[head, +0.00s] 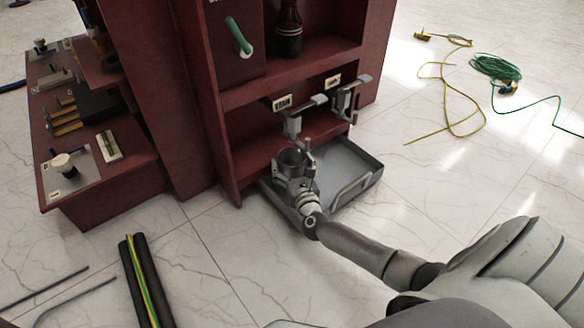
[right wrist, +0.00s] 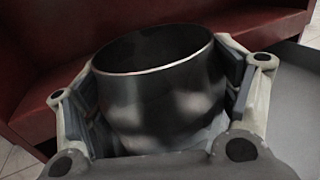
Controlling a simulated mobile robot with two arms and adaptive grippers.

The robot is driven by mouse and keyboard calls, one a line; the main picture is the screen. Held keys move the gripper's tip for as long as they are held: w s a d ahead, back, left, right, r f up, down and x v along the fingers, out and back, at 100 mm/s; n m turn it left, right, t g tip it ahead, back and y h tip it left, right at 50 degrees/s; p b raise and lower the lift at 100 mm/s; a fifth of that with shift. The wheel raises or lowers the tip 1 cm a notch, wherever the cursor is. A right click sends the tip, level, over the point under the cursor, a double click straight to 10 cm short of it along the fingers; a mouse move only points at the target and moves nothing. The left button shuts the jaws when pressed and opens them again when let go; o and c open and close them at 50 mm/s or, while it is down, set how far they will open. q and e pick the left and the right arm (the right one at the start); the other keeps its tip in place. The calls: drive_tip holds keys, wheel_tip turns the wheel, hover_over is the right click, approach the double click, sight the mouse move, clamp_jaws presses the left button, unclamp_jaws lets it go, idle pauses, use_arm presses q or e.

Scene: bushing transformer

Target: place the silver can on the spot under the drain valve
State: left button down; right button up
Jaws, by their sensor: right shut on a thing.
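The silver can (head: 292,160) is upright and open at the top, between the fingers of my right gripper (head: 297,178), which is shut on it. In the right wrist view the can (right wrist: 160,90) fills the middle, with finger pads against both sides. The can is over the left part of a grey tray (head: 352,162) on the floor. Whether its base touches the tray is hidden. The drain valve (head: 292,122), with a label above it, sticks out from the red cabinet just above the can. A second valve (head: 345,98) is to its right. My left gripper is not in view.
The red cabinet (head: 225,150) stands close behind the can, with a bottle (head: 288,30) on its upper shelf. A bent rod (head: 352,185) lies in the tray. Black tubes (head: 145,280) lie on the floor at left. Yellow (head: 447,100) and green cables (head: 497,68) lie farther right.

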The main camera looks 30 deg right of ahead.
drive_tip(key=shift+r, duration=0.1)
drive_tip(key=shift+f+b, duration=0.3)
drive_tip(key=o, duration=1.1)
drive_tip(key=shift+r, duration=0.1)
drive_tip(key=shift+r+p, duration=0.15)
drive_tip(key=shift+p, duration=0.15)
drive_tip(key=shift+s+a, duration=0.1)
drive_tip(key=shift+s, duration=0.2)
drive_tip(key=p+v, duration=0.4)
drive_tip(key=v, duration=0.7)
drive_tip(key=shift+s+p, duration=0.2)
drive_tip(key=shift+p, duration=0.2)
